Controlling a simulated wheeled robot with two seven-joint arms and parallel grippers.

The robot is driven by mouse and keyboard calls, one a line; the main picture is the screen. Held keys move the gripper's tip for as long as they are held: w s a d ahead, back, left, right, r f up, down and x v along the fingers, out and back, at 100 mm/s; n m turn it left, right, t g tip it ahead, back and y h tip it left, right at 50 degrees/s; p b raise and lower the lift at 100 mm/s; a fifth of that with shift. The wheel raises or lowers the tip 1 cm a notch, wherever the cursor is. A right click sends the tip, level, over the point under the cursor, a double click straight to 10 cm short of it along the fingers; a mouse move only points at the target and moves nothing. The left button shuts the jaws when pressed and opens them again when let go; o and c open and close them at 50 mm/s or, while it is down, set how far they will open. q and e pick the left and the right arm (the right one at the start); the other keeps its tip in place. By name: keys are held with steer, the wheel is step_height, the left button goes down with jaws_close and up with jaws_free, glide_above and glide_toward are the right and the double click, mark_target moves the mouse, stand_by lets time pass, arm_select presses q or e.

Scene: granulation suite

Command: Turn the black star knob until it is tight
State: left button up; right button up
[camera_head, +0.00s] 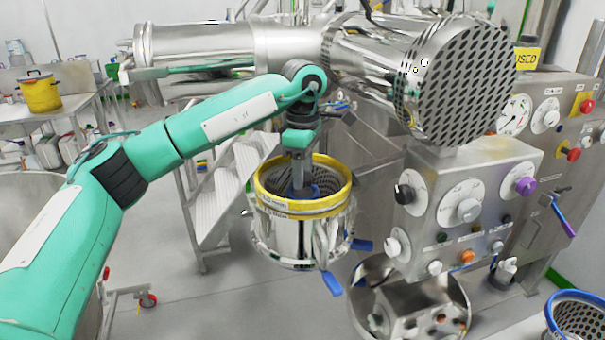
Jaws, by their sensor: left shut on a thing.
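My left gripper (298,180) points down into the mouth of a steel vessel with a yellow rim (335,205). Its jaws are shut on a dark piece (303,193) inside the rim. This looks to be the black star knob, but the fingers hide most of it and I cannot make out its star shape or how tight it is. The vessel has blue handles (332,284) low on its side. My right gripper is not in view.
A large steel cylinder with a perforated end (455,85) hangs above and right of the vessel. A control panel (465,205) with several knobs stands at the right. Steel steps (215,200) are behind. A blue-rimmed basket (580,318) is at the lower right.

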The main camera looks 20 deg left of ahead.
arm_select(q)
steer(key=m, duration=0.5)
steer(key=shift+r+m+b, duration=0.1)
steer(key=shift+m+b, duration=0.2)
steer(key=shift+m, duration=0.1)
steer(key=m, duration=0.5)
steer(key=shift+m, duration=0.3)
steer(key=o, duration=1)
step_height(320, 180, up, 14)
steer(key=shift+d+f+b, duration=0.1)
steer(key=shift+b, duration=0.45)
steer(key=shift+f, duration=0.1)
